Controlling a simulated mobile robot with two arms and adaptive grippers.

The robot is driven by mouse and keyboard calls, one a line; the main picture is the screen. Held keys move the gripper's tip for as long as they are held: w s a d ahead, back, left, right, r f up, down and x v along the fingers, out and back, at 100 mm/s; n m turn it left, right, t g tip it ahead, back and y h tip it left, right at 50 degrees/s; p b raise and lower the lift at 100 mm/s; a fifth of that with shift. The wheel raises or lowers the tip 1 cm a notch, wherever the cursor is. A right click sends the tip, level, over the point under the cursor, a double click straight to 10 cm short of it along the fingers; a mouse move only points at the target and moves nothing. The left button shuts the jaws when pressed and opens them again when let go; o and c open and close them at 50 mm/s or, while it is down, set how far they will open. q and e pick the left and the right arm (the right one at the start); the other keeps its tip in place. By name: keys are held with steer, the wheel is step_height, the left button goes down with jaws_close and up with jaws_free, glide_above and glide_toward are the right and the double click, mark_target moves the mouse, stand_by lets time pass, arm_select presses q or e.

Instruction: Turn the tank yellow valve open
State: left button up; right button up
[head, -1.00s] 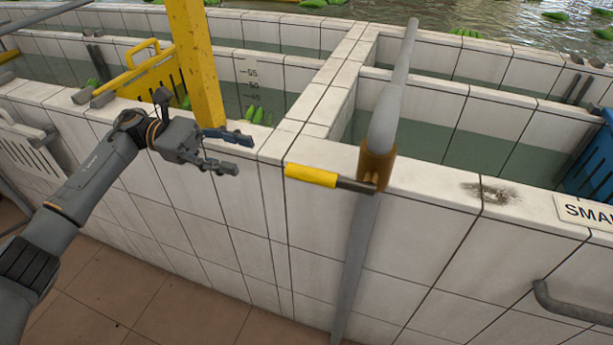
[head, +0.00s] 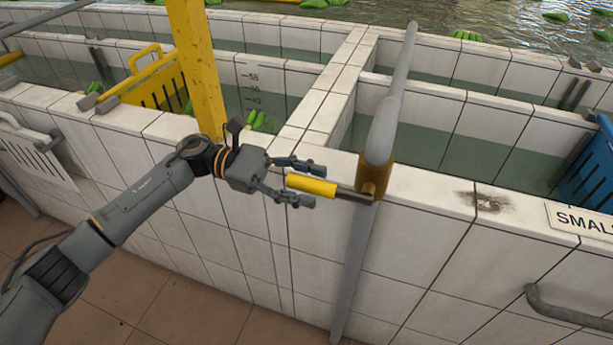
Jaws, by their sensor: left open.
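The yellow valve handle (head: 312,185) is a short yellow sleeve on a grey lever. It points left from a brass valve body (head: 374,176) on a grey pipe (head: 391,100) at the tank's front wall. My left gripper (head: 312,184) is open, coming in from the left. Its fingertips are at the sleeve's left end, one above and one below it in the picture. I cannot tell whether they touch it. My right gripper is not in view.
A yellow post (head: 197,65) rises behind my left arm. Tiled tank walls (head: 455,205) run across, with water behind them. A grey rail (head: 565,310) juts from the front wall.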

arm_select(q)
steer(key=shift+d, duration=0.15)
steer(key=shift+c, duration=0.5)
jaws_close()
